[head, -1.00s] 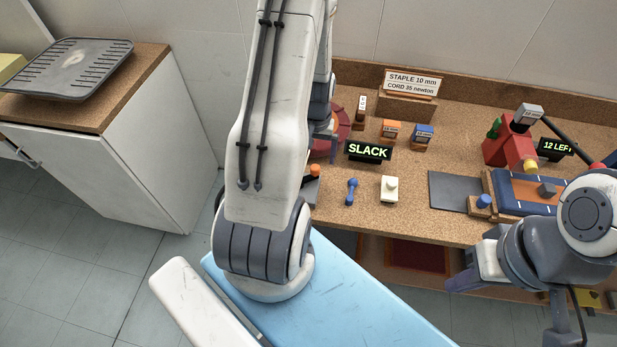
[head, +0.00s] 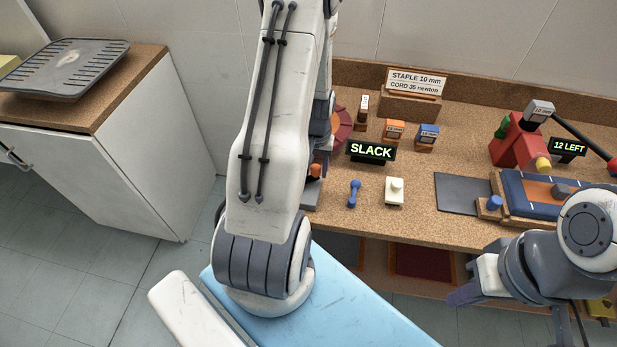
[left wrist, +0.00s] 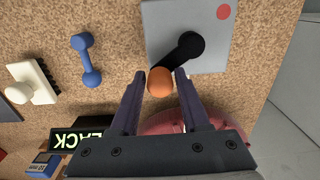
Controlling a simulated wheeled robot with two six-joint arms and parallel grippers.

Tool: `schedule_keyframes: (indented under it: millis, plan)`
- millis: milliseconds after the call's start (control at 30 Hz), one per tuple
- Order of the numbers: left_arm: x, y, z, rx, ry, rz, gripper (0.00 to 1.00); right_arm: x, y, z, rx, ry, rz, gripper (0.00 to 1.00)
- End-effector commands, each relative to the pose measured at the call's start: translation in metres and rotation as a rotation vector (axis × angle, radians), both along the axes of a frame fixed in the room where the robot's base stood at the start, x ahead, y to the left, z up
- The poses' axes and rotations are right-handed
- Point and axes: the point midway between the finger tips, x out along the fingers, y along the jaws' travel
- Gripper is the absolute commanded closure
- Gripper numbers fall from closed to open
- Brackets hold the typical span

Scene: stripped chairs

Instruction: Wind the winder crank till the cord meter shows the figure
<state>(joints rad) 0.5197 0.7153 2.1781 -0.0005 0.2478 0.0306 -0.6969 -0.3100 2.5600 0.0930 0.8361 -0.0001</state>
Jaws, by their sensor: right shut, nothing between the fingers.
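The winder (left wrist: 215,25) is a grey plate with a black crank arm (left wrist: 183,48) and an orange knob (left wrist: 160,83). In the head view the knob (head: 315,170) shows beside my left arm, which hides most of the winder. My left gripper (left wrist: 160,75) has one finger on each side of the knob, very close; whether they press on it is unclear. The cord meter (head: 371,151) reads SLACK. A sign (head: 416,80) reads STAPLE 10 mm, CORD 35 newton. My right gripper (head: 462,297) is shut and empty in front of the bench's edge.
A blue dumbbell-shaped tool (head: 354,193) and a white block with a knob (head: 394,191) lie right of the winder. Orange (head: 393,131) and blue (head: 427,136) boxes stand behind. A red stapler (head: 518,142) and a 12 LEFT display (head: 568,148) stand at the right.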

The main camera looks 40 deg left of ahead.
Motion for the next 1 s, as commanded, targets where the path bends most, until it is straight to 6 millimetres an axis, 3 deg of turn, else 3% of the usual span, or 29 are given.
schedule_keyframes:
  millis: [33, 100, 267, 600, 1000]
  plan:
    - [0.000, 0.000, 0.000, 0.000, 0.000, 0.000, 0.77, 0.000, 0.000, 0.000, 0.000, 0.000, 0.000, 1.00]
    - [0.000, 0.000, 0.000, 0.000, 0.000, 0.000, 1.00, 0.000, 0.000, 0.000, 0.000, 0.000, 0.000, 1.00]
    - [-0.001, -0.001, 0.000, -0.001, 0.001, -0.023, 1.00, 0.000, 0.000, 0.000, 0.000, 0.000, 0.000, 1.00]
    - [-0.013, -0.017, 0.000, -0.001, 0.002, -0.397, 1.00, 0.000, 0.000, 0.004, 0.000, 0.000, 0.000, 1.00]
    - [-0.017, -0.020, 0.000, -0.003, 0.003, -0.486, 1.00, 0.000, 0.000, 0.005, 0.000, 0.000, 0.000, 1.00]
